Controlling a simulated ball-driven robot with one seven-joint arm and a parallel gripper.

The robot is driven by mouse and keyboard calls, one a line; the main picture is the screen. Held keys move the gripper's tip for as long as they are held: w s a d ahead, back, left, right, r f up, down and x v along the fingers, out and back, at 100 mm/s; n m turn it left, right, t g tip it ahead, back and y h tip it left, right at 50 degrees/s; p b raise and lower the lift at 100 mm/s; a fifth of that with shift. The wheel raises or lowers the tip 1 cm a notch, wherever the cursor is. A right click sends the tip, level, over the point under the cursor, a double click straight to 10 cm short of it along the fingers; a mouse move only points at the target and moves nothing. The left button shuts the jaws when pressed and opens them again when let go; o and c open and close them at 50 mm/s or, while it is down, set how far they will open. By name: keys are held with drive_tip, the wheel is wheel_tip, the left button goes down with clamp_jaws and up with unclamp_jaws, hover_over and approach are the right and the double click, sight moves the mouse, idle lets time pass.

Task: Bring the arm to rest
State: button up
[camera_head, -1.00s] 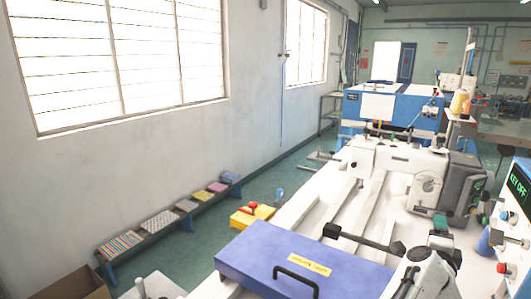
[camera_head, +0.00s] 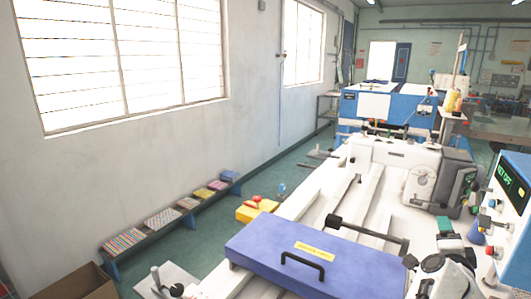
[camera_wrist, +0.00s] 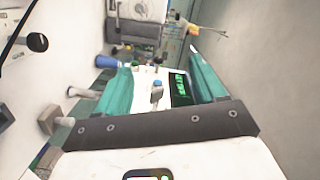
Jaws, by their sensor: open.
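My gripper (camera_wrist: 160,85) shows in the wrist view as two teal fingers spread wide apart, with nothing held between them. Small teal pieces at the lower right of the head view look like my fingers, just left of the box. Whether they touch anything there I cannot tell.
A white machine (camera_head: 398,165) fills the right side, with a blue-violet cover (camera_head: 315,262) with a black handle in front. A low bench (camera_head: 150,237) with colored swatches runs along the wall. A cardboard box (camera_head: 80,283) is at lower left.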

drive_tip(key=s+a+f+n+g+y+p, duration=0.1)
drive_tip(key=s+a+f+n+g+y, duration=0.1)
drive_tip(key=s, duration=0.8)
drive_tip(key=s+a+f+n+g+y+p, duration=0.1)
drive_tip(key=s+a+f+n+g+y, duration=0.1)
drive_tip(key=s+a+f+n+g, duration=0.3)
drive_tip(key=s+a+f+n+g+y+p, duration=0.1)
drive_tip(key=s+a+f+n+g+y, duration=0.2)
drive_tip(key=s+f+n, duration=0.7)
drive_tip(key=shift+s+a+f+g, duration=0.15)
drive_tip(key=shift+s+a+f, duration=0.3)
drive_tip(key=shift+s, duration=0.7)
drive_tip(key=shift+s+a+f+g, duration=0.2)
drive_tip(key=shift+s+a+f, duration=0.2)
drive_tip(key=shift+s, duration=0.75)
drive_tip(key=shift+s+a+f+g, duration=0.15)
drive_tip(key=shift+s+a+f, duration=0.25)
drive_tip(key=shift+s, duration=0.75)
drive_tip(key=s+a+f+n+g+b, duration=0.1)
drive_tip(key=s+a+f+b, duration=0.1)
drive_tip(key=s, duration=0.4)
drive_tip(key=s+a+f+n+g+y+b, duration=0.1)
drive_tip(key=s+a+f+g+b, duration=0.1)
drive_tip(key=s+a+f, duration=0.2)
drive_tip(key=shift+s+a+f+g, duration=0.3)
drive_tip(key=shift+s+a+f, duration=0.1)
drive_tip(key=shift+s, duration=0.7)
